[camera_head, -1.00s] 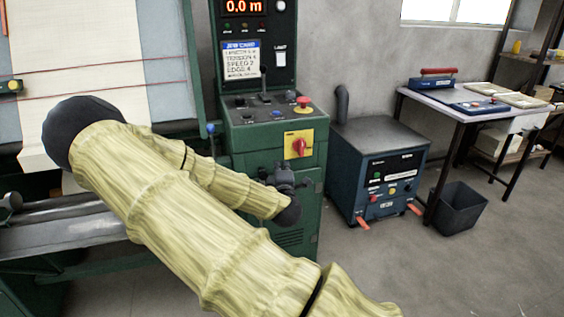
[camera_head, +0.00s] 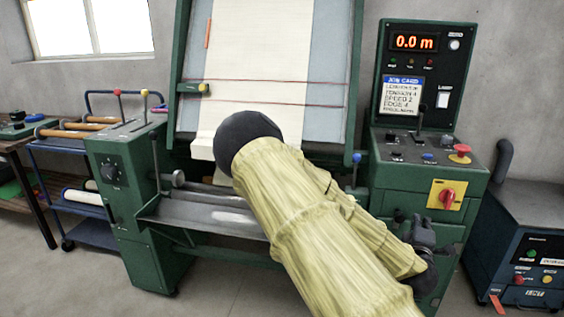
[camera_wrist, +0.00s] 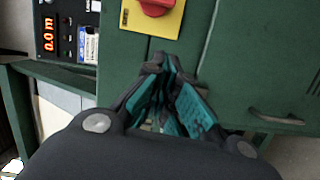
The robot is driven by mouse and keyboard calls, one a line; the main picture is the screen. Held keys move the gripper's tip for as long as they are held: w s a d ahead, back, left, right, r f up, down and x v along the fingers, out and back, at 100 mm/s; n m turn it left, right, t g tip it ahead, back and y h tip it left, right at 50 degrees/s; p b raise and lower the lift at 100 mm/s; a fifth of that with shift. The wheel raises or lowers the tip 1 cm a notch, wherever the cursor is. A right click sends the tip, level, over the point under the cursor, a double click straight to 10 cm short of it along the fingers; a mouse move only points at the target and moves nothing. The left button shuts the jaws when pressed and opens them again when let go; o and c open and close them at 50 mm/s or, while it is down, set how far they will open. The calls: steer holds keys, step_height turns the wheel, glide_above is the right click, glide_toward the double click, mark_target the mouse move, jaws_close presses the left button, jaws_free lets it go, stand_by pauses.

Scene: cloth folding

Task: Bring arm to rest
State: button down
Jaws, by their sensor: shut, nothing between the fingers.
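My arm, in a yellow-green ribbed sleeve, reaches across the front of the green machine (camera_head: 135,205) in the head view. It is bent at a dark elbow, and the forearm points down and to the right. My gripper (camera_head: 422,232) is dark and hangs in front of the machine's lower right cabinet, partly hard to make out. In the wrist view my gripper (camera_wrist: 155,62) shows its teal-padded fingers closed together at the tips, with nothing between them. The green cabinet door fills the view behind the fingers. Whether the fingers touch it cannot be told.
A red rotary switch on a yellow plate (camera_head: 447,195) is just above my gripper. White cloth (camera_head: 250,70) runs down the machine's sloped panel. A dark blue unit (camera_head: 530,240) stands at the right, a roller cart (camera_head: 75,160) at the left. Grey floor (camera_head: 90,285) is bare in front.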

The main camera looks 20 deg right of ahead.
steer(key=s+a+f+m+g+y+p, duration=0.25)
steer(key=s+a+f, duration=0.35)
steer(key=f, duration=0.5)
steer(key=s+a+f+m+g+y+p, duration=0.2)
steer(key=s+a+f+g+y+p, duration=0.15)
steer(key=s+a+f, duration=0.45)
steer(key=s+a+f+m+g+y+p, duration=0.2)
steer(key=s+a, duration=0.6)
steer(key=a, duration=0.4)
steer(key=s+a+f+m+g+y+p, duration=0.2)
steer(key=s+a+f, duration=0.4)
steer(key=a, duration=0.6)
steer(key=s+g+y+p, duration=0.1)
steer(key=g+y, duration=0.1)
steer(key=shift+s+f+g+y, duration=0.3)
steer(key=shift+s+f+y, duration=0.1)
